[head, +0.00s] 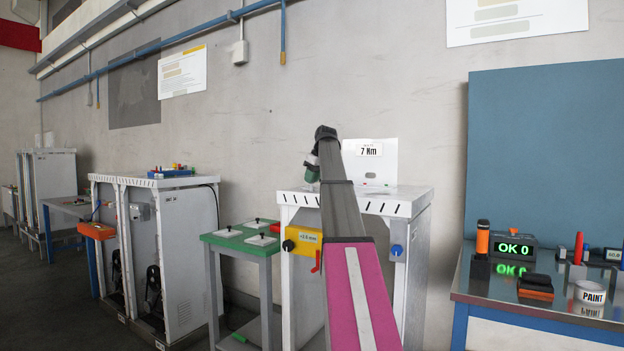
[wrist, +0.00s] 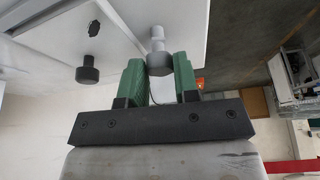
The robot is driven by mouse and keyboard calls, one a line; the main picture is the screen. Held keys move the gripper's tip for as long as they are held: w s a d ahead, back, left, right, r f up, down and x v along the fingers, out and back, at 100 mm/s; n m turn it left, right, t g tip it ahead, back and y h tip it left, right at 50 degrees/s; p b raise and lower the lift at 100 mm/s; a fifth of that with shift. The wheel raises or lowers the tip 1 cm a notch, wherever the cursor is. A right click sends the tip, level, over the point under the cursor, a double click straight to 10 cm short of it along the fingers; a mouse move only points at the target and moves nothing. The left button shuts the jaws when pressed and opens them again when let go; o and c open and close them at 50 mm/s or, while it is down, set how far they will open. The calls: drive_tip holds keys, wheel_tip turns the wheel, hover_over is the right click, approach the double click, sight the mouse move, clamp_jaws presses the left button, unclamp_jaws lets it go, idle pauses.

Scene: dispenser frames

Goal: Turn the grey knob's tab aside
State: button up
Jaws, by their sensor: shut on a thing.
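In the wrist view, my gripper (wrist: 158,70) has its two green fingers on either side of a grey knob (wrist: 159,63) and is shut on it. The knob is a short round grey piece with a paler stem behind it, against a white panel. I cannot clearly make out its tab. In the head view, my gripper (head: 312,172) shows only in part, left of my arm, above the white cabinet (head: 411,206) with the "7 Nm" label. The grey knob is hidden there.
A dark knob (wrist: 87,73) stands on the white panel to the left. The cabinet front has a yellow box (head: 303,240), a red lever (head: 316,262) and a blue knob (head: 397,250). A green-topped table (head: 232,241) stands left; a metal workbench (head: 480,285) stands right.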

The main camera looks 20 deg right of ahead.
drive_tip(key=shift+w+d+n+g+y, duration=0.1)
drive_tip(key=shift+n+g+y, duration=0.2)
drive_tip(key=shift+n, duration=0.8)
drive_tip(key=shift+n+g+y, duration=0.2)
drive_tip(key=shift+n+y, duration=0.1)
drive_tip(key=shift+n, duration=0.8)
drive_tip(key=o, duration=0.9)
drive_tip(key=v, duration=1)
drive_tip(key=shift+d+r, duration=0.1)
drive_tip(key=shift+r, duration=0.3)
